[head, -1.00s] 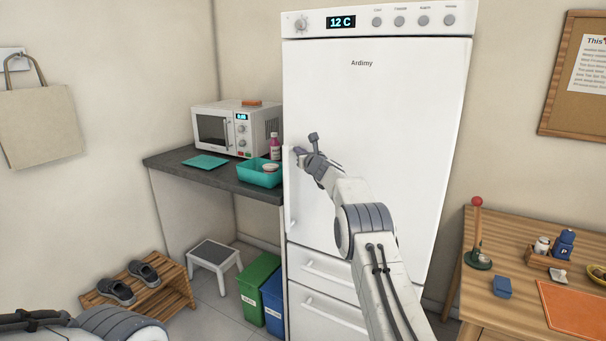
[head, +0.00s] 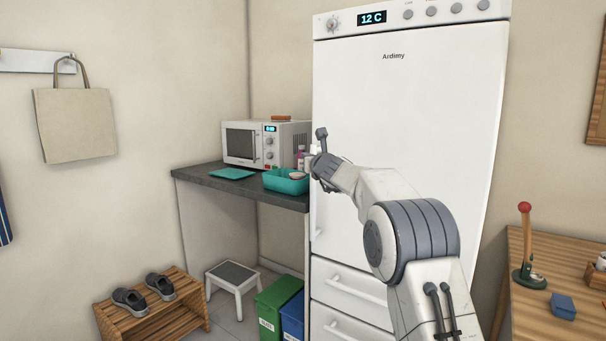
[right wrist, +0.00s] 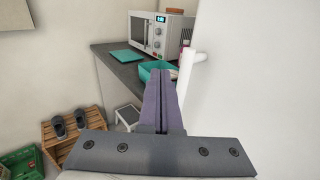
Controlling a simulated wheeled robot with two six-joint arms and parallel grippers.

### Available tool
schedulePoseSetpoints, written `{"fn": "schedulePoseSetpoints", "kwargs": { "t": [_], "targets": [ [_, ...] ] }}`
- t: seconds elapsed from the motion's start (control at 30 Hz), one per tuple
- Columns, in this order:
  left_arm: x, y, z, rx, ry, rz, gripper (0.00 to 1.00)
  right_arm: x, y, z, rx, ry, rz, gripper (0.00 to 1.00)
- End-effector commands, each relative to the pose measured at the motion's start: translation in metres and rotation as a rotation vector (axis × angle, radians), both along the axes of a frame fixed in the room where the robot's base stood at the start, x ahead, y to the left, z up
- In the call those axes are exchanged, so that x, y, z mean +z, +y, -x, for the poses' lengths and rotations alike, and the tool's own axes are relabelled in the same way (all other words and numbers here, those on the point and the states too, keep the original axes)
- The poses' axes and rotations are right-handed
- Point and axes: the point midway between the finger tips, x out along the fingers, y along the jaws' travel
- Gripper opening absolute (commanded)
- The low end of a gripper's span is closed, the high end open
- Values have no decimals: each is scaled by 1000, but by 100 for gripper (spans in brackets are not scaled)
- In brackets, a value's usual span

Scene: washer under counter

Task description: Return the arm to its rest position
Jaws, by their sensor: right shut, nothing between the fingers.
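My right arm rises from the lower right in the head view. Its gripper (head: 318,170) is in front of the left side of the white fridge (head: 420,110). In the right wrist view its two fingers (right wrist: 162,88) lie together, shut and empty. The fridge's white door handle (right wrist: 190,68) is to the right of the fingers there, apart from them in the picture. In the head view the arm hides part of the fridge front. My left gripper is not in view.
A dark counter (head: 210,182) left of the fridge holds a microwave (head: 243,146) and a teal bin (head: 285,184). Below are a step stool (head: 232,274), a green bin (head: 280,305) and a shoe rack (head: 165,318). A wooden table (head: 535,310) is at the right.

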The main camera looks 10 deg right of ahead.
Motion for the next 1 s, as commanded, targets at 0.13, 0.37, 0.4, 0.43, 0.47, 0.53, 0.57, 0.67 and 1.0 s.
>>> {"fn": "schedulePoseSetpoints", "kwargs": {
  "t": [0.13,0.37,0.4,0.43,0.47,0.53,0.57,0.67,1.0],
  "targets": [
    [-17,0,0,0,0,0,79,-2,12,10,1,-1,0,0],
    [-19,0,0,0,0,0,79,-15,23,21,20,32,115,0],
    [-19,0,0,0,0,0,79,-24,25,26,33,51,192,0],
    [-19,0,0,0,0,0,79,-33,28,31,49,69,261,0],
    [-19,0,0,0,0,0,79,-44,31,36,68,90,343,0],
    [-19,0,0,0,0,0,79,-73,38,54,133,140,559,0],
    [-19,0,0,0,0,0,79,-87,41,64,168,164,657,0],
    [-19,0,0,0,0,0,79,-135,51,101,312,228,984,0],
    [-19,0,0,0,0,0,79,-291,53,283,1064,260,1932,0]
  ]
}}
